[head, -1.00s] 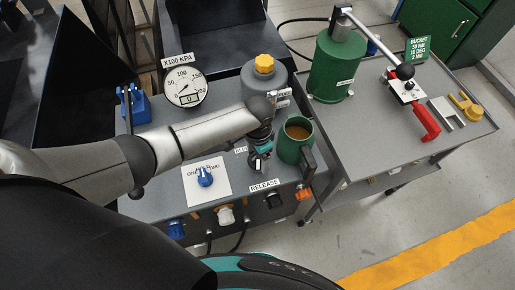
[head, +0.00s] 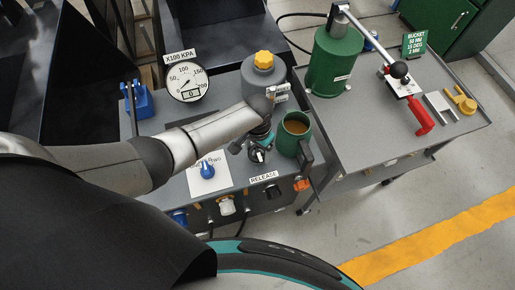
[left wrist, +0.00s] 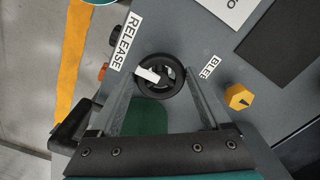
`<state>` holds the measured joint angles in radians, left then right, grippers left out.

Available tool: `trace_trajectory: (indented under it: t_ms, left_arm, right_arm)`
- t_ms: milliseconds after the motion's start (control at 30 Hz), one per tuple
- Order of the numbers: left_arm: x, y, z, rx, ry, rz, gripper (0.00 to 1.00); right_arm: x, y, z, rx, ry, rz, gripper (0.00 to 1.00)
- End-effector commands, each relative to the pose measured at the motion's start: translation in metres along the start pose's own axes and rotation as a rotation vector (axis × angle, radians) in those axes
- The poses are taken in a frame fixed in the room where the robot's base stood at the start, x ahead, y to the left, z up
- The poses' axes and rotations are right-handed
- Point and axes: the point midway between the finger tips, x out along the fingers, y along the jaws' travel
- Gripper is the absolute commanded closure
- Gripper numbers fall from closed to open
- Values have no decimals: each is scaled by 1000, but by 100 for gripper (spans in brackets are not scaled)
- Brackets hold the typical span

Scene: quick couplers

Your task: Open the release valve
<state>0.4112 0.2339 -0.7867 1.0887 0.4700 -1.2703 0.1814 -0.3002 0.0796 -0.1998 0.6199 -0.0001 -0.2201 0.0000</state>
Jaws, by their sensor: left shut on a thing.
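The release valve is a black round handwheel with a white mark, seen in the left wrist view (left wrist: 160,77) between the RELEASE label (left wrist: 125,42) and a partly hidden label (left wrist: 210,66). My left gripper (left wrist: 160,85) points down at the bench with one finger on each side of the wheel, shut on it. In the head view my left gripper (head: 259,148) is over the bench top, just left of the green mug, and hides most of the wheel. The pressure gauge (head: 186,81) shows 0 on its small display. My right gripper is not in view.
A green mug (head: 304,142) with brown liquid stands close beside the gripper. A grey tank with a yellow cap (head: 264,62) stands behind it. A blue knob (head: 207,168) sits at left.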

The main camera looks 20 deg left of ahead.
Motion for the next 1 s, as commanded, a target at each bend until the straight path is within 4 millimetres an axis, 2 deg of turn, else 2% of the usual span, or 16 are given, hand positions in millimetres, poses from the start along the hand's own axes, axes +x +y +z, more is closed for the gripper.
trace_trajectory:
  t_ms: [133,167,300,667,767,1000]
  left_arm:
    - [0,0,-1,-6,2,2,75]
    - [0,0,-1,-6,2,2,16]
    - [0,0,-1,-4,2,1,0]
    - [-6,0,0,-2,1,1,0]
    - [-17,0,0,-2,2,1,0]
    - [-60,0,-1,-1,4,1,0]
  right_arm:
    - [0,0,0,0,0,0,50]
    - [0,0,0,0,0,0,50]
    - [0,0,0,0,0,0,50]
    - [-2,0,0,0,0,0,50]
    - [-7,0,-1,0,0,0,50]
    - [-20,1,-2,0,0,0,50]
